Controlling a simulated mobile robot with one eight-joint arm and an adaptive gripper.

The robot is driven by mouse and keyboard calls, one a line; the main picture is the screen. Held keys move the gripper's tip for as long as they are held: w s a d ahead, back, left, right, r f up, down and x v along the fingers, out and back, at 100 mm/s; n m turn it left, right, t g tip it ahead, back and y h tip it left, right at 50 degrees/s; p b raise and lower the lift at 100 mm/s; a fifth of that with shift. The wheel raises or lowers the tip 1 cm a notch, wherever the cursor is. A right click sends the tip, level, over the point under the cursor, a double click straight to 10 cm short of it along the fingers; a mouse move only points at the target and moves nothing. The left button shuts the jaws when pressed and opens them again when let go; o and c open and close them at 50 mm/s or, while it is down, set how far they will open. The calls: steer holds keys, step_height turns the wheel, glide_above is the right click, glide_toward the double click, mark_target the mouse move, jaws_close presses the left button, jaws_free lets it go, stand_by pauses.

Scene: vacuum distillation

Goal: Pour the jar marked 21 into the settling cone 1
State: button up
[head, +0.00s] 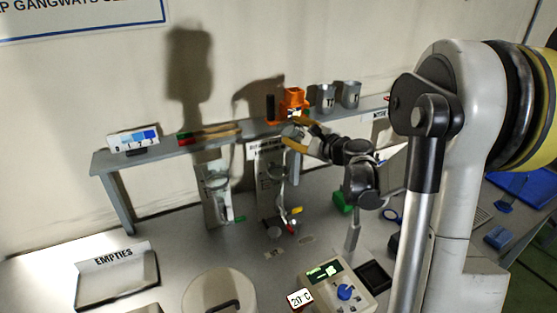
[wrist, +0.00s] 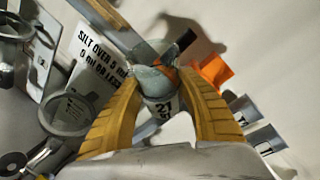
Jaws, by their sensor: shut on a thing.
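My gripper (head: 298,131) is at the front of the raised shelf, right of the settling cones. In the wrist view its yellow fingers (wrist: 160,88) are shut on a grey jar with a white label reading 21 (wrist: 163,106). The jar's contents cannot be made out. In the head view the jar is largely hidden by the gripper. Two clear settling cones stand under the shelf, a left one (head: 215,181) and a right one (head: 275,172). I cannot read which is cone 1. A round grey rim (wrist: 66,110) shows left of the gripper in the wrist view.
An EMPTIES tray (head: 117,283), a round lidded container (head: 220,296) and a meter (head: 338,283) stand in front.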

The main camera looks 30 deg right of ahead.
steer(key=shift+f, duration=0.1)
steer(key=shift+r+n+t, duration=0.4)
steer(key=shift+n, duration=0.5)
stand_by(0.5)
steer(key=shift+f+n+t+b, duration=0.35)
steer(key=shift+n+t+b, duration=0.05)
steer(key=shift+n+b, duration=0.4)
stand_by(1.3)
steer(key=shift+s+a+r+n+t+b, duration=0.35)
steer(key=shift+a+r+n+b, duration=0.15)
steer(key=shift+n, duration=0.3)
stand_by(1.2)
steer(key=shift+s+a+r+n+t+y+b, duration=0.1)
steer(key=shift+r+n+t+y+b, duration=0.15)
steer(key=shift+n, duration=0.3)
steer(key=shift+a+r+n+t+y+b, duration=0.15)
steer(key=shift+n+b, duration=0.15)
steer(key=shift+n, duration=0.25)
stand_by(1.1)
